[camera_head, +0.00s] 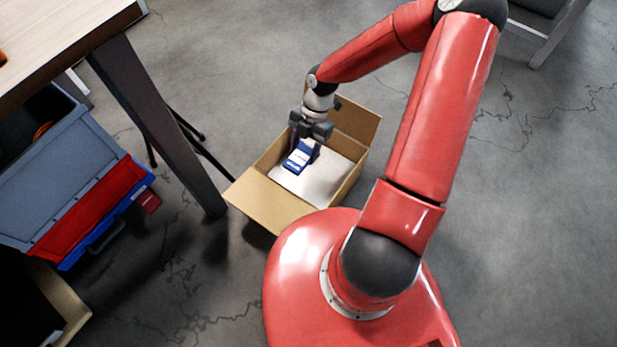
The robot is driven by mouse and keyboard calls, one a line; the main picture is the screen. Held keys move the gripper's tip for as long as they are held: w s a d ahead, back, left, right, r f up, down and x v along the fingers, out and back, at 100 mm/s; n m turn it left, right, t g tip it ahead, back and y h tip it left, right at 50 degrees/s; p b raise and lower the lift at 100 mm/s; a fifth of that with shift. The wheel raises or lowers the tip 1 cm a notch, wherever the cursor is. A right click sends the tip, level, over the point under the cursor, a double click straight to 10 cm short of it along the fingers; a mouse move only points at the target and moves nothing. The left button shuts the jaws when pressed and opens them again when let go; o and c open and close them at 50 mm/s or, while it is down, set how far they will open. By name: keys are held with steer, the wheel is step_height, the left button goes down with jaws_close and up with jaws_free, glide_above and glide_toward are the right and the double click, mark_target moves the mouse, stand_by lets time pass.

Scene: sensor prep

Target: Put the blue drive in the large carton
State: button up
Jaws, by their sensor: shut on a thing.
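The blue drive (297,159), blue with a white label, is between the fingers of my gripper (304,150). My gripper is shut on it and points down over the large carton (270,203). The carton is brown cardboard, open at the top, on the floor, with flaps folded out and a pale bottom. The drive is within the carton's opening as seen from above, nearer its left side. I cannot tell whether the drive touches the carton's bottom. The gripper hides part of the drive and the carton's far side.
A table (60,40) with a dark leg (165,130) stands at the upper left. Grey, red and blue bins (75,180) are below it. Another box (55,295) is at the lower left. Thin dark legs stand left of the carton.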

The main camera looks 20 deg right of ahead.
mark_target(303, 186)
step_height(303, 186, down, 18)
steer(key=b, duration=0.3)
steer(key=shift+f+b, duration=0.2)
steer(key=shift+b, duration=0.15)
steer(key=shift+f, duration=0.1)
steer(key=o, duration=1)
